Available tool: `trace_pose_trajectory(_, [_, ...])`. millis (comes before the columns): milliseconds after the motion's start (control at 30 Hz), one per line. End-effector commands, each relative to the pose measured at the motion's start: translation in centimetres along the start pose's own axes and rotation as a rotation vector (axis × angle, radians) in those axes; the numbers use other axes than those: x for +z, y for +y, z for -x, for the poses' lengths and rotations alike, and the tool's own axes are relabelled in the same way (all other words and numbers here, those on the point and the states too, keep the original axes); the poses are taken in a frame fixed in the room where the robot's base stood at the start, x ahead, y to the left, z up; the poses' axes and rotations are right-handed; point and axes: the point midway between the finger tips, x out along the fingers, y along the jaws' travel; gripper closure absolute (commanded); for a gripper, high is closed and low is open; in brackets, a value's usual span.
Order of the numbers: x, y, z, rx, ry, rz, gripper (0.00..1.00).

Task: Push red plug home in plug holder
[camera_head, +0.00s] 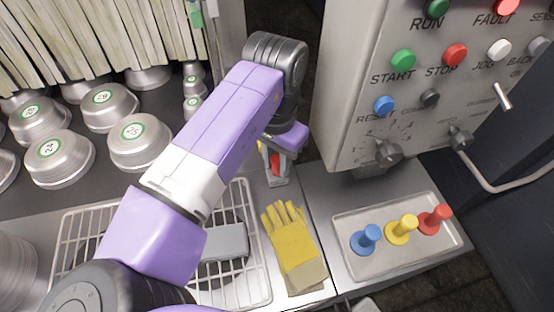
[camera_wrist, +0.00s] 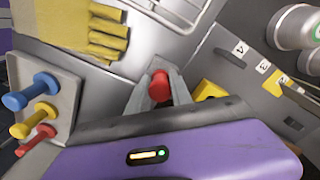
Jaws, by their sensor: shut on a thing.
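My gripper (camera_wrist: 160,90) is shut on a red plug (camera_wrist: 159,85), whose rounded red end shows between the two grey fingers in the wrist view. In the head view my gripper (camera_head: 276,172) is low over the metal worktop, right of the wire rack, with a bit of red (camera_head: 275,163) between its fingers. The plug's lower part is hidden, and I cannot make out the plug holder or how deep the plug sits.
The tray also holds a blue plug (camera_head: 366,240) and a yellow plug (camera_head: 401,229). Yellow gloves (camera_head: 293,250) lie between rack (camera_head: 70,230) and tray. The control panel (camera_head: 345,90) overhangs at the right. A yellow part (camera_wrist: 208,90) is close beside my gripper.

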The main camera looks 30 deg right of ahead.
Motion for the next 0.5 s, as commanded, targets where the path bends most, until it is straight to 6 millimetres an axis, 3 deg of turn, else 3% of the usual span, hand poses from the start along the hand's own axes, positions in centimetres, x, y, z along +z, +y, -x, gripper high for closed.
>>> trace_pose_trajectory(467, [0.02, -0.01, -0.47, 0.000, 0.000, 0.000, 1.00])
trace_pose_trajectory(500, [0.02, -0.01, -0.47, 0.000, 0.000, 0.000, 0.70])
